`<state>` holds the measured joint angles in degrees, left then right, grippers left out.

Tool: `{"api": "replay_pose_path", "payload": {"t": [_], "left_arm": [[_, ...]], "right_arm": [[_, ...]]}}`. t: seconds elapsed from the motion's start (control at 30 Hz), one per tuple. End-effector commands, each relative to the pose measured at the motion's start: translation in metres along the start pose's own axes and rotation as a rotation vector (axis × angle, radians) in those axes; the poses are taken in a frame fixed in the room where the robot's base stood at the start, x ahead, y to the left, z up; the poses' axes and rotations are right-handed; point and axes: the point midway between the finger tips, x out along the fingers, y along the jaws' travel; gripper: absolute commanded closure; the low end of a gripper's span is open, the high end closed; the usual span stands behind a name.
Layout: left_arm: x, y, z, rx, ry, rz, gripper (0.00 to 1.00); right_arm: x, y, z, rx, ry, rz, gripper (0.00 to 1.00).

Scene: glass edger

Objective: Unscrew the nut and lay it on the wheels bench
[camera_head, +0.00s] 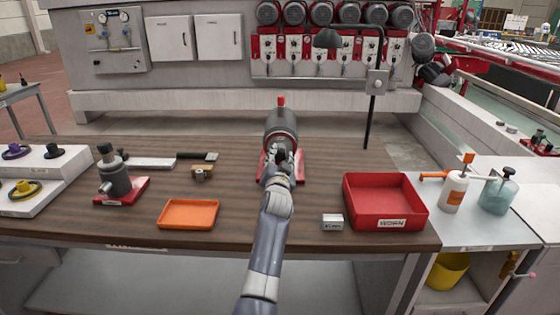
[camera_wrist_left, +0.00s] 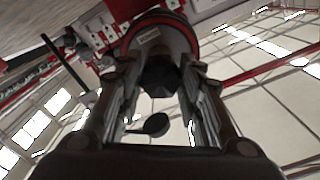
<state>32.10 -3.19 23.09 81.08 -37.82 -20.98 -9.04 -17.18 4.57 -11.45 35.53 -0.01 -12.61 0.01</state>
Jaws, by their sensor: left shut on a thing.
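A grey motor-like spindle unit (camera_head: 281,122) with a red tip stands on a red base (camera_head: 299,172) at the middle back of the wooden bench (camera_head: 110,222). My left gripper (camera_head: 283,158) is at the front of this unit. In the left wrist view, the fingers of my left gripper (camera_wrist_left: 160,88) stand on either side of a dark faceted nut (camera_wrist_left: 158,76) and are shut on it. The nut is in front of the round grey body with a red ring (camera_wrist_left: 160,38). My right gripper is not in view.
An orange tray (camera_head: 188,226), a small white labelled block (camera_head: 332,222) and a red bin (camera_head: 386,221) stand along the bench front. A grey fixture on a red base (camera_head: 116,180) and a white stand with wheels (camera_head: 45,160) are at left. Bare wood lies between them.

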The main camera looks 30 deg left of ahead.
Motion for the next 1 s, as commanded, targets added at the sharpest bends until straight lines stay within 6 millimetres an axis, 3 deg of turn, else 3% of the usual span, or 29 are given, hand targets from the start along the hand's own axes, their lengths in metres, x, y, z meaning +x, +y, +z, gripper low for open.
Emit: {"api": "replay_pose_path", "payload": {"t": [0.03, 0.13, 0.3, 0.5, 0.63, 0.83, 0.87, 0.9, 1.0], "left_arm": [[0.000, 0.002, 0.002, -0.143, 0.006, -0.003, 0.94], [0.000, 0.001, 0.000, -0.467, 0.005, -0.003, 0.94], [-0.001, -0.002, -0.004, -0.981, 0.004, -0.002, 0.94], [-0.001, -0.003, -0.004, -1.426, 0.005, -0.003, 0.95], [-0.001, -0.003, -0.003, -1.528, 0.006, -0.003, 0.95], [-0.001, -0.003, -0.002, -1.530, 0.007, -0.003, 0.95], [-0.001, -0.003, -0.002, -1.530, 0.007, -0.003, 0.61], [-0.001, -0.003, -0.002, -1.529, 0.007, -0.003, 0.52], [-0.001, -0.003, -0.002, -1.527, 0.006, -0.002, 0.52]], "right_arm": [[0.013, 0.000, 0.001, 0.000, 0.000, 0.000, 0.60], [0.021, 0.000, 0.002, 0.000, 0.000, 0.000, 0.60], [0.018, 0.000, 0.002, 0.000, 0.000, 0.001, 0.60], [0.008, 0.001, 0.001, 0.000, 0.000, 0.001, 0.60], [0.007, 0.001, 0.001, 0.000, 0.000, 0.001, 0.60], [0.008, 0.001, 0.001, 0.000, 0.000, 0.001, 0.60], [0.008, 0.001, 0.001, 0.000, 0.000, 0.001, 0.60], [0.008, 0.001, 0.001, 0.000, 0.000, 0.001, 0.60], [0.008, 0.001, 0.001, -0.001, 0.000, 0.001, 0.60]]}}
